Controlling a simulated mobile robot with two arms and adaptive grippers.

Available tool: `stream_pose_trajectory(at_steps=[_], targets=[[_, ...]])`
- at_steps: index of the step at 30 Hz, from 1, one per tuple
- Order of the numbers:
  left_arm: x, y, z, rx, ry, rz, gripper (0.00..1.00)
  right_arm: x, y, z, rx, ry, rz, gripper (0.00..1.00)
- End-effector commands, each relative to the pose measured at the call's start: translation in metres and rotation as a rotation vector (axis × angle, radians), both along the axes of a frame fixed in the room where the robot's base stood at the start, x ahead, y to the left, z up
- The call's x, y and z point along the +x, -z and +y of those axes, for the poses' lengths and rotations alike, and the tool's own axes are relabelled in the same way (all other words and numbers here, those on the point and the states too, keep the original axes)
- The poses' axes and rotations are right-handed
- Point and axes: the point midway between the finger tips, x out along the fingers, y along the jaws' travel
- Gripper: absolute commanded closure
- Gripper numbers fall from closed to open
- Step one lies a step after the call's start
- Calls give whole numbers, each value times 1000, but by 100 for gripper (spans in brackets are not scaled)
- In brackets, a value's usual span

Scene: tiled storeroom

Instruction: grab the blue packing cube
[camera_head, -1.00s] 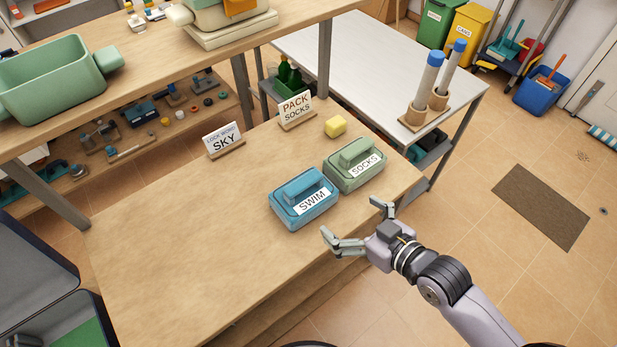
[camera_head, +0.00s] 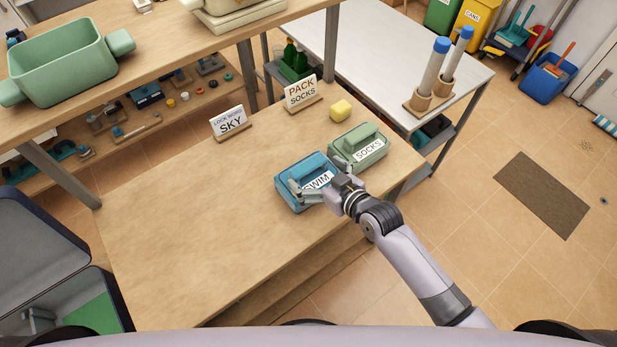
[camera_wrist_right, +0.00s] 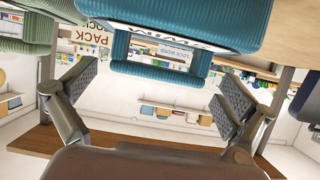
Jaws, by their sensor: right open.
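The blue packing cube (camera_head: 290,172), labelled SWIM, lies on the wooden table near its front edge. My right gripper (camera_head: 318,176) is open over the cube, with one finger towards its left end and the other towards its right end. In the right wrist view the cube (camera_wrist_right: 190,28) fills the top, and its blue handle bar (camera_wrist_right: 155,73) lies between the two spread fingers of the gripper (camera_wrist_right: 157,90). I see no firm contact. The gripper covers part of the cube and its label in the head view. My left gripper is not in view.
A green packing cube (camera_head: 372,138), labelled SOCKS, stands close to the right of the blue one. The table's left part is clear. An open case (camera_head: 30,235) stands at left.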

Motion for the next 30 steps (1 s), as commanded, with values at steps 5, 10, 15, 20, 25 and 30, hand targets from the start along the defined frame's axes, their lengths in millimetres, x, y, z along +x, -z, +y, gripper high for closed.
stream_pose_trajectory(at_steps=[5,10,15,20,25,30], targets=[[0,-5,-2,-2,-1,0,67,19,7,12,0,1,0,0],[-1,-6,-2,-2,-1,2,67,26,12,18,1,0,1,0],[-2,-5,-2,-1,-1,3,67,26,13,18,-1,0,1,0],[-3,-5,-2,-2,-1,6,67,26,12,18,0,1,0,7],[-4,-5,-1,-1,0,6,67,26,12,18,0,1,0,18],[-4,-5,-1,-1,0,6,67,26,12,18,0,1,0,29]])
